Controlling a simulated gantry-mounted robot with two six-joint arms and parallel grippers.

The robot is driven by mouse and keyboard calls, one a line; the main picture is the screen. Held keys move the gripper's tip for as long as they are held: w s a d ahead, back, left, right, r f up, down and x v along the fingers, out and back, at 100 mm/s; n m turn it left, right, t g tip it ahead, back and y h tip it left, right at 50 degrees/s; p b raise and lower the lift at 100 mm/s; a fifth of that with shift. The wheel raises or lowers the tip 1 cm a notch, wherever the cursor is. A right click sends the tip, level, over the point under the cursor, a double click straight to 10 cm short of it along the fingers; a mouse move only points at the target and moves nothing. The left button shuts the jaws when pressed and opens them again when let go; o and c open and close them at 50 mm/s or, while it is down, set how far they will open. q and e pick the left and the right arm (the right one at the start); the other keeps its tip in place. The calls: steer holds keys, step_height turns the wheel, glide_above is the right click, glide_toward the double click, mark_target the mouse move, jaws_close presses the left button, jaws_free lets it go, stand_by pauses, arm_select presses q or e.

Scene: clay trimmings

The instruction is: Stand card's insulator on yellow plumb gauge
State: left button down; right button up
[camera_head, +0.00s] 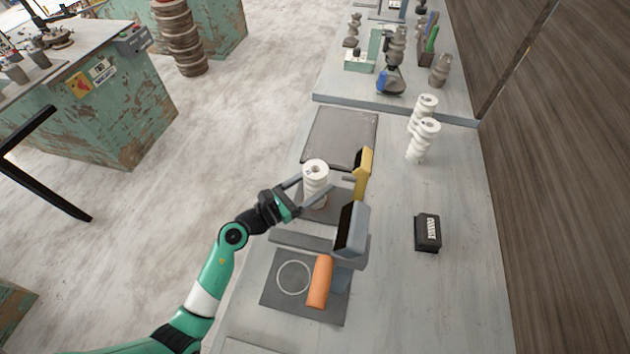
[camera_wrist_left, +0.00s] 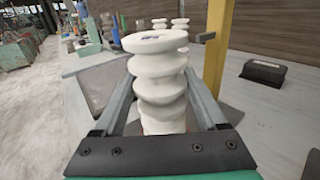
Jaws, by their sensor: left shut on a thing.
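A white ribbed insulator (camera_head: 315,172) stands upright between the fingers of my left gripper (camera_head: 317,196), which is shut on it. In the left wrist view the insulator (camera_wrist_left: 160,80) fills the middle, with a small dark mark on its top. The yellow plumb gauge (camera_head: 363,170) rises just right of it in the head view; its yellow post (camera_wrist_left: 217,50) shows behind the right finger in the wrist view. The insulator is over or on the dark pad beside that post; its foot is mostly hidden, so I cannot tell whether it touches. No card is recognisable. My right gripper is out of view.
A blue-grey gauge (camera_head: 351,232) stands close in front of the gripper. An orange piece (camera_head: 320,282) stands by a dark mat (camera_head: 275,300) with a ring mark. Two white insulators (camera_head: 424,142) and a black lettered block (camera_head: 428,232) are to the right. The right front tabletop is clear.

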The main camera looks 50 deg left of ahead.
arm_select(q)
jaws_free()
steer(key=shift+s+r, duration=0.15)
steer(key=shift+s, duration=0.1)
steer(key=s+a+p, duration=0.1)
steer(key=s, duration=1)
steer(key=shift+s, duration=0.25)
